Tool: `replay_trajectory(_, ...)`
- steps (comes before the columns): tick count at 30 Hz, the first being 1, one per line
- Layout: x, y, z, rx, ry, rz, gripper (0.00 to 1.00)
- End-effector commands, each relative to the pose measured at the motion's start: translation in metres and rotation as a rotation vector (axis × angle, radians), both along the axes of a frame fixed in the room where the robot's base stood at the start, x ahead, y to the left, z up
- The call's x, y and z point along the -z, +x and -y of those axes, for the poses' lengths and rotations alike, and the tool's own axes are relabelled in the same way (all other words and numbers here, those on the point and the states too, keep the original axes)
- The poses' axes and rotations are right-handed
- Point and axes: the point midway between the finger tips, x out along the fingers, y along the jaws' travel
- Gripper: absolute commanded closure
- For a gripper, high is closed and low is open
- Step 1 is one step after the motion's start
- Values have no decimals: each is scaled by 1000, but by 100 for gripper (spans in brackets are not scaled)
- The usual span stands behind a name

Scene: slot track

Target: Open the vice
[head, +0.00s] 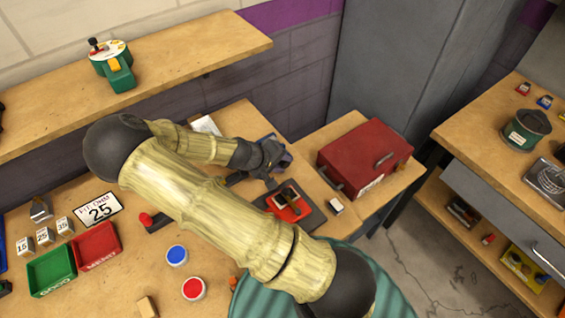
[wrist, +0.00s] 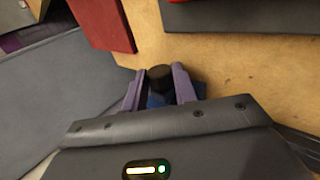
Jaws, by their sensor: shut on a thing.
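The vice (head: 285,161) is a small blue thing near the back right of the bench, largely hidden by my gripper (head: 270,159). In the wrist view, my gripper (wrist: 159,84) has its two purple fingers on either side of a black knob (wrist: 160,76), and it is shut on that knob. A bit of the blue vice (wrist: 157,101) shows below the knob, between the fingers. The vice's jaws are hidden, so I cannot tell how wide they stand.
A red toolbox (head: 365,154) stands right of the vice. A red device (head: 288,207) sits on a dark plate in front, beside a small white block (head: 336,206). Red (head: 97,246) and green (head: 51,271) trays lie at left. A shelf (head: 190,55) runs above the bench.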

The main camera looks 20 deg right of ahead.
Motion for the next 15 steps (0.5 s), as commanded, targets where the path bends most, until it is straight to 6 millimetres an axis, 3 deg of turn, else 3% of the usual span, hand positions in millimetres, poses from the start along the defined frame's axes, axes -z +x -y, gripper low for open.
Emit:
replay_trajectory(12,1,-1,0,3,-6,-2,95)
replay_trajectory(13,1,-1,0,3,-6,-2,68)
replay_trajectory(15,1,-1,0,3,-5,-2,55)
